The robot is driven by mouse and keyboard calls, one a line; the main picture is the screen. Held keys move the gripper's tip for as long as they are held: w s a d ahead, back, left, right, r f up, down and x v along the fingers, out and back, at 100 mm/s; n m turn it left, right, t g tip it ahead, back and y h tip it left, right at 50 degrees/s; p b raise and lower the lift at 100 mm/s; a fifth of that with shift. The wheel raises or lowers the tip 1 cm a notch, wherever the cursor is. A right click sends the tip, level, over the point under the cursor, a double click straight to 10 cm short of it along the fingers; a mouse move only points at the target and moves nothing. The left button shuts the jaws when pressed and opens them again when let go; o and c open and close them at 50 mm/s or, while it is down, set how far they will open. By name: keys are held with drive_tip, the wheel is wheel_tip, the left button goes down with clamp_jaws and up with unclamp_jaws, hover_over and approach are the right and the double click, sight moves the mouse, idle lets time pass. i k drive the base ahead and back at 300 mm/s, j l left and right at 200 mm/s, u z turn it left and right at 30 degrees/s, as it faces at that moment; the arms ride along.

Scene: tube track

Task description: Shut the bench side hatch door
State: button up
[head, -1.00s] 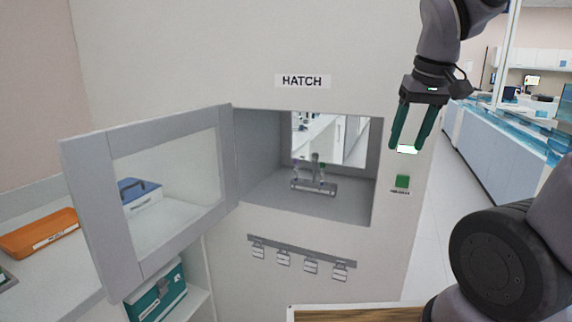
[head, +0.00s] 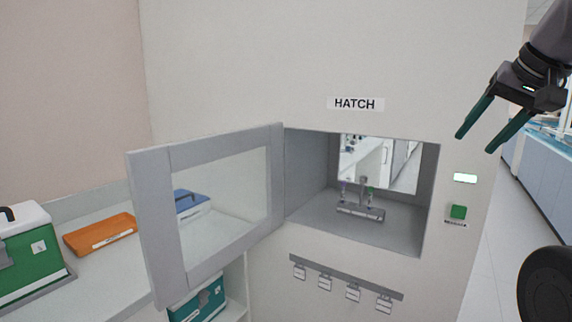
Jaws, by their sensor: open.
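The hatch door (head: 152,226) is a grey frame with a clear pane. It stands wide open, hinged at the left edge of the hatch opening and swung out to the left over the bench. The hatch chamber (head: 310,211) is open, with a small rack (head: 361,211) holding a few tubes inside. My gripper (head: 474,145) is open and empty at the upper right, right of the opening and well apart from the door. Its two green fingers point down and left.
A green button (head: 458,212) and a lit panel (head: 465,178) are on the wall right of the opening. Several tags hang on a rail (head: 345,276) below. The bench (head: 110,266) holds an orange tray (head: 100,235), a green box (head: 32,257) and a blue-lidded box (head: 191,204).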

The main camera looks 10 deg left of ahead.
sight(149, 170)
drive_tip(key=k+j, duration=0.15)
drive_tip(key=k+u, duration=0.1)
drive_tip(key=u, duration=0.25)
drive_tip(key=k+j+u, duration=0.1)
drive_tip(key=u, duration=0.25)
drive_tip(key=k+j+u, duration=0.1)
drive_tip(key=u, duration=0.85)
drive_tip(key=i+l, duration=0.3)
drive_tip(key=i, duration=0.15)
